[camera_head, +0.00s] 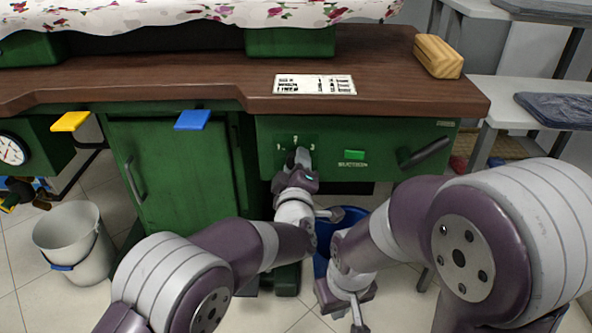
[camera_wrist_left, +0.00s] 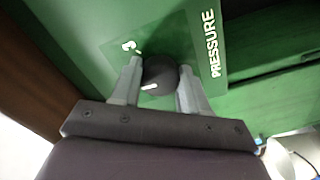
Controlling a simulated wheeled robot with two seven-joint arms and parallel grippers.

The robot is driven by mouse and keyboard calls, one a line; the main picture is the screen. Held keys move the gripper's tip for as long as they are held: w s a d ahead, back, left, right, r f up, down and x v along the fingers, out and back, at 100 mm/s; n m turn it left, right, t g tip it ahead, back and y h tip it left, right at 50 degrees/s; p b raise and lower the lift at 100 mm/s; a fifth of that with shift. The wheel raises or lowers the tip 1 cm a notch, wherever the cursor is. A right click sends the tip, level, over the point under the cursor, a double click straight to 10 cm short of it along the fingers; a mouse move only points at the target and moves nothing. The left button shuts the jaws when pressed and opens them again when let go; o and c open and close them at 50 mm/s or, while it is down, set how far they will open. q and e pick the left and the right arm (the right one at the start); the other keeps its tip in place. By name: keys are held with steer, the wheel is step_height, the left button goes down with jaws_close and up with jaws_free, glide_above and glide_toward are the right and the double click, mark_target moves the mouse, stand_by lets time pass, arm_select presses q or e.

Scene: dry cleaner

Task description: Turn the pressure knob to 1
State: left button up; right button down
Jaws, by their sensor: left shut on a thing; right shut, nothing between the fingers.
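The dark round pressure knob (camera_wrist_left: 160,70) sits on the green panel between the two fingers of my left gripper (camera_wrist_left: 158,80), which is shut on it. A white mark shows on the knob's lower left in the left wrist view, on the side away from the printed 3 (camera_wrist_left: 128,45). The number it points at is hidden there. In the head view my left gripper (camera_head: 299,160) covers the knob, below the numbers 1, 2 and 3 (camera_head: 295,140). My right gripper (camera_head: 350,312) is low at the bottom middle, shut and empty, apart from the panel.
A green button (camera_head: 354,155) and a dark lever (camera_head: 424,152) are to the knob's right. The brown worktop (camera_head: 200,77) overhangs the panel. A blue bucket (camera_head: 351,214) is below, partly hidden by my arms. A white bucket (camera_head: 75,243) stands at the left.

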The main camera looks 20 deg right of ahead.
arm_select(q)
steer(key=shift+n+b, duration=4.9)
steer(key=shift+n, duration=1.3)
steer(key=o, duration=1.1)
steer(key=shift+c, duration=0.2)
steer(key=shift+r, duration=0.1)
steer(key=p+v, duration=0.5)
steer(key=v, duration=0.7)
steer(key=shift+s, duration=0.35)
